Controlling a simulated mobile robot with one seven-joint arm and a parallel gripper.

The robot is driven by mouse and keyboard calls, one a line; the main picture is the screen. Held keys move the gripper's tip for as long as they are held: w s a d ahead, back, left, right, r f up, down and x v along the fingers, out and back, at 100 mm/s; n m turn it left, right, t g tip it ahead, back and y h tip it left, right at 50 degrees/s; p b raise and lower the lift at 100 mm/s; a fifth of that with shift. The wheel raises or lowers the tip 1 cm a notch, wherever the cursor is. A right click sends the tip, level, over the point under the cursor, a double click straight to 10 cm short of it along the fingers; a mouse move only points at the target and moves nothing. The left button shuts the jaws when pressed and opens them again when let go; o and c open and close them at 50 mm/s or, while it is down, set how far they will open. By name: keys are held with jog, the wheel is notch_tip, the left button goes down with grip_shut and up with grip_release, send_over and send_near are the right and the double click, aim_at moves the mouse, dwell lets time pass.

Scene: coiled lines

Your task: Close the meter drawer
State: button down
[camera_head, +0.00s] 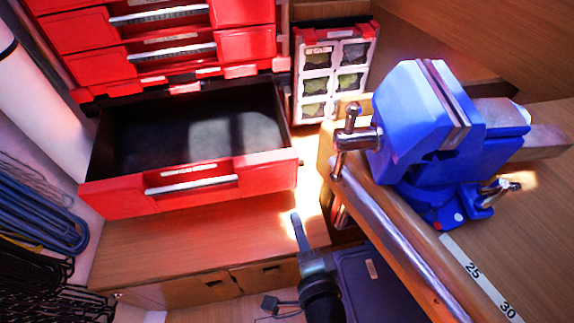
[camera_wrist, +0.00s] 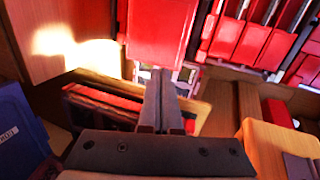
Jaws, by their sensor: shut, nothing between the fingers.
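The open drawer (camera_head: 118,197) is red with a silver handle and a small white label too small to read. It is pulled well out from the bottom of a red drawer cabinet (camera_head: 75,32), and its dark inside looks empty. My gripper (camera_head: 296,216) is shut and empty, just below and right of the drawer front's right corner in the head view. I see no clear contact between them. In the wrist view my shut fingers (camera_wrist: 160,74) point toward a red surface (camera_wrist: 160,32), likely part of the drawer; I cannot tell which part.
A blue vise (camera_head: 410,115) on a wooden bench (camera_head: 530,220) stands right of my gripper. A red-framed parts case (camera_head: 335,75) stands behind. Coiled lines (camera_head: 35,215) hang at the left. Wooden surface (camera_head: 180,245) below the drawer is clear.

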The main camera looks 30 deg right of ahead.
jog(key=s, duration=0.2)
jog(key=m+p, duration=0.1)
send_near(285, 176)
jog(key=x, duration=0.6)
jog(key=shift+w, duration=0.3)
jog(key=shift+w, duration=0.1)
